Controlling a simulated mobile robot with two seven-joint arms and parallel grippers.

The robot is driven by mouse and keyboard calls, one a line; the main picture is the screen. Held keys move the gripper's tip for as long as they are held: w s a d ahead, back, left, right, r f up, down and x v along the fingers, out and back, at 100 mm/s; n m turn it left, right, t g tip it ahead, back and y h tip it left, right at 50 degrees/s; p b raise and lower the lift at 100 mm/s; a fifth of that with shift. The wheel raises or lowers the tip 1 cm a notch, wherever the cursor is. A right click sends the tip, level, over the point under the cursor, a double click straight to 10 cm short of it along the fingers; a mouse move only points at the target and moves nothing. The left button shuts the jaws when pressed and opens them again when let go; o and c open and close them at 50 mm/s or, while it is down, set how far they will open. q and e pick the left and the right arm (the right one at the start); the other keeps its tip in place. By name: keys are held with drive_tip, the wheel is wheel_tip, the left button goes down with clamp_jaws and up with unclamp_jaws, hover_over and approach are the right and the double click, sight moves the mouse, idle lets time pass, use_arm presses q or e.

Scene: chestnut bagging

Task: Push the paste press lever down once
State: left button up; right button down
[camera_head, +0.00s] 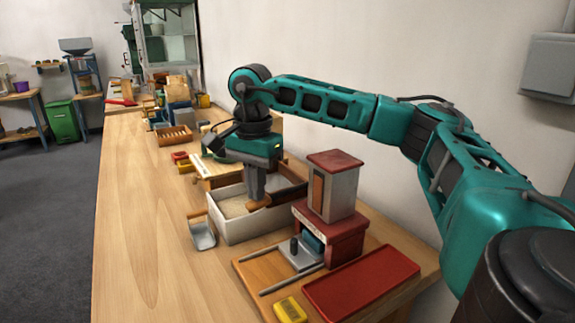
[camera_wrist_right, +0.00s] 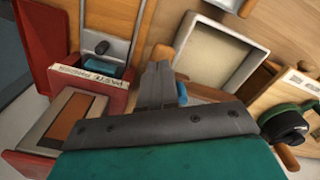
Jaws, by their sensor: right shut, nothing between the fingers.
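The paste press (camera_head: 333,190) has a grey tower with a red top on a red base, standing on a wooden board. Its lettered red front (camera_wrist_right: 92,88) shows in the right wrist view, with a blue part beside it. My right gripper (camera_head: 257,197) points down just left of the press, over the near end of a light bin. Its fingers (camera_wrist_right: 160,72) are shut and empty. A wooden handle piece (camera_head: 262,203), perhaps the lever's end, lies right at the fingertips; it also shows in the wrist view (camera_wrist_right: 163,52). I cannot tell whether they touch. The lever's arm is mostly hidden.
The open bin (camera_head: 240,229) holds pale material. A metal scoop (camera_head: 202,236) lies at its left. A red tray (camera_head: 362,284) and a yellow block (camera_head: 290,310) are in front of the press. The left strip of the wooden bench (camera_head: 140,240) is clear.

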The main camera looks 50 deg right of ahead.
drive_tip(key=r+p, duration=0.1)
drive_tip(key=r, duration=0.1)
drive_tip(key=r+p, duration=0.4)
drive_tip(key=shift+s+d+r, duration=0.15)
drive_tip(key=shift+d+r, duration=0.2)
drive_tip(key=shift+d, duration=0.05)
drive_tip(key=shift+r+p, duration=0.4)
drive_tip(key=shift+p, duration=0.1)
wheel_tip(320, 180, up, 5)
drive_tip(key=p, duration=0.3)
idle(0.4)
